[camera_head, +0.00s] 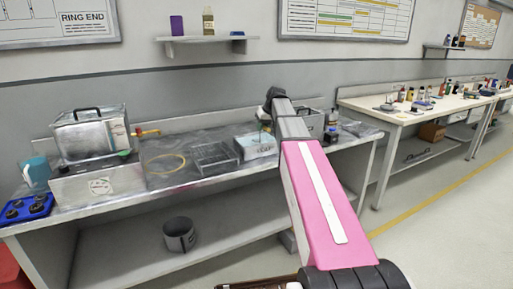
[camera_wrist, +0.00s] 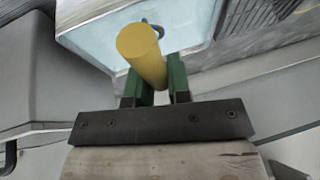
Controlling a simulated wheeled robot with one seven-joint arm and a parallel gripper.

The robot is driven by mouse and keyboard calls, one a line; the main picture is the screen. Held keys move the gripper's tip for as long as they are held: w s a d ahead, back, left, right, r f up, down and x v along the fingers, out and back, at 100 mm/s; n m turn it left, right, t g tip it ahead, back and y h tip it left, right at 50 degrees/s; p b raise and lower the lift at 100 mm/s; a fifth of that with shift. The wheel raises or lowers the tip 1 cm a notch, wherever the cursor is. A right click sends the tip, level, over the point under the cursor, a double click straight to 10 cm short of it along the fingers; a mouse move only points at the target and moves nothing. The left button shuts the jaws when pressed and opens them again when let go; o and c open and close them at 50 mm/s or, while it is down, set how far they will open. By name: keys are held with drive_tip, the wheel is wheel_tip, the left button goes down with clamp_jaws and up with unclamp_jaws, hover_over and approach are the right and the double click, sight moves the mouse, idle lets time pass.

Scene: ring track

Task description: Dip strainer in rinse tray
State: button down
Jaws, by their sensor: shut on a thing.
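My gripper (camera_wrist: 157,78), with green fingers, is shut on the yellow handle (camera_wrist: 141,45) of the strainer in the wrist view. A small blue part (camera_wrist: 152,23) shows past the handle's end; most of the strainer's head is hidden. The rinse tray (camera_wrist: 95,40), pale with light blue inside, lies beneath the handle. In the camera_head view the white rinse tray (camera_head: 257,150) stands on the grey bench, and my gripper (camera_head: 266,122) is over it. I cannot tell whether the strainer touches the water.
Left of the tray on the bench (camera_head: 190,178) are a wire rack (camera_head: 214,157), a yellow ring (camera_head: 165,163), a metal box with a lid (camera_head: 90,132) and a blue holder (camera_head: 27,208). Small bottles (camera_head: 331,125) stand to its right. A grey bucket (camera_head: 179,236) is on the shelf below.

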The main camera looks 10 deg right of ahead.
drive_tip(key=shift+r, duration=4.05)
drive_tip(key=shift+r, duration=1.85)
